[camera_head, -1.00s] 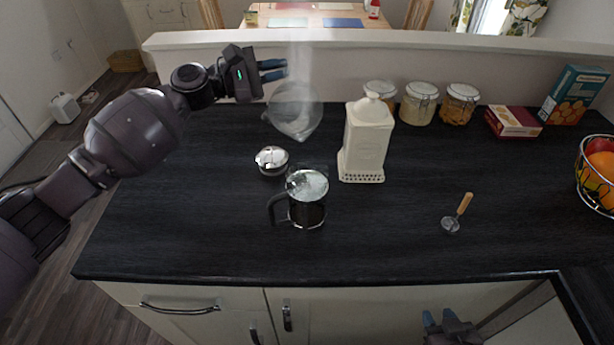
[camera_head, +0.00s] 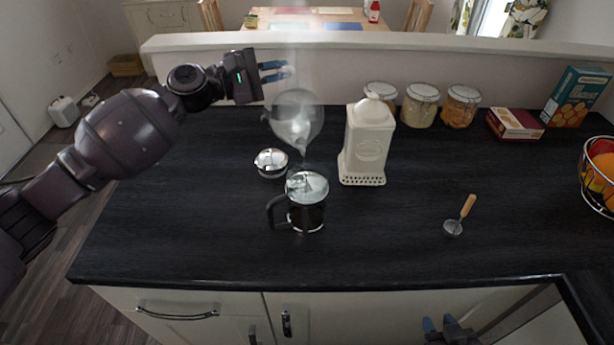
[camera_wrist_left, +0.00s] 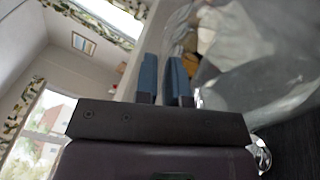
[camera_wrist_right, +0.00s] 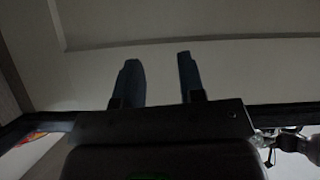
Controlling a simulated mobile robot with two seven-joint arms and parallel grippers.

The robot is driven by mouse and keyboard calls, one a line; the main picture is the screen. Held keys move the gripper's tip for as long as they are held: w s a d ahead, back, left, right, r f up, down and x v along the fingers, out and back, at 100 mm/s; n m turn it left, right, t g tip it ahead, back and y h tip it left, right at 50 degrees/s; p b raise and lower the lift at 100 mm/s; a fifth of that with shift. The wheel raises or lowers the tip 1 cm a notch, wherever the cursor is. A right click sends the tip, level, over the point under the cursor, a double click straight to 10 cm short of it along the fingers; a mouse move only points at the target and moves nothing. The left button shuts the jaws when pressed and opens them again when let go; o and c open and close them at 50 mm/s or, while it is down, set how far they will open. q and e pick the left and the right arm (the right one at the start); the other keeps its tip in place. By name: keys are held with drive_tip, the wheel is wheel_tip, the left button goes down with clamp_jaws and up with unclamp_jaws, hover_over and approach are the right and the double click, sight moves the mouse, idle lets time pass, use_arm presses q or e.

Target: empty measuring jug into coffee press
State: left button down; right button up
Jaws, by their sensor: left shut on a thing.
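The clear measuring jug (camera_head: 297,118) is tilted in the air, its lower tip pointing down towards the coffee press. It also fills the right of the left wrist view (camera_wrist_left: 265,60). My left gripper (camera_head: 278,70) is shut on the jug; the exact grip is hard to see through the glass. The coffee press (camera_head: 307,207) stands upright and open on the counter, below the jug, its black handle to the left. Pale glassy reflections hide its fill level. My right gripper (camera_head: 447,324) is open and empty, low in front of the cabinets; it also shows in the right wrist view (camera_wrist_right: 158,75).
A round metal lid (camera_head: 271,162) sits behind the press. A cream canister (camera_head: 367,145) stands close to its right. A wooden-handled scoop (camera_head: 460,215) lies further right. Jars (camera_head: 421,105), boxes (camera_head: 515,124) and a fruit basket (camera_head: 598,172) line the back and right. Pale vapour rises above the jug.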

use_arm(q)
drive_tip(key=shift+s+r, duration=0.1)
use_arm(e)
drive_tip(key=shift+s+f, duration=0.1)
drive_tip(key=shift+f, duration=0.05)
use_arm(q)
drive_tip(key=shift+s+d, duration=0.1)
drive_tip(key=shift+m, duration=0.3)
use_arm(e)
drive_tip(key=shift+s+d+f, duration=0.1)
drive_tip(key=shift+s+f, duration=0.35)
drive_tip(key=shift+s, duration=0.05)
use_arm(q)
drive_tip(key=shift+s, duration=0.1)
use_arm(e)
drive_tip(key=shift+w+r, duration=0.1)
drive_tip(key=shift+w, duration=0.1)
use_arm(q)
drive_tip(key=shift+s, duration=0.15)
use_arm(e)
drive_tip(key=shift+w+r, duration=0.1)
drive_tip(key=shift+w, duration=0.2)
use_arm(q)
drive_tip(key=shift+m+b, duration=0.3)
drive_tip(key=shift+s+d, duration=0.1)
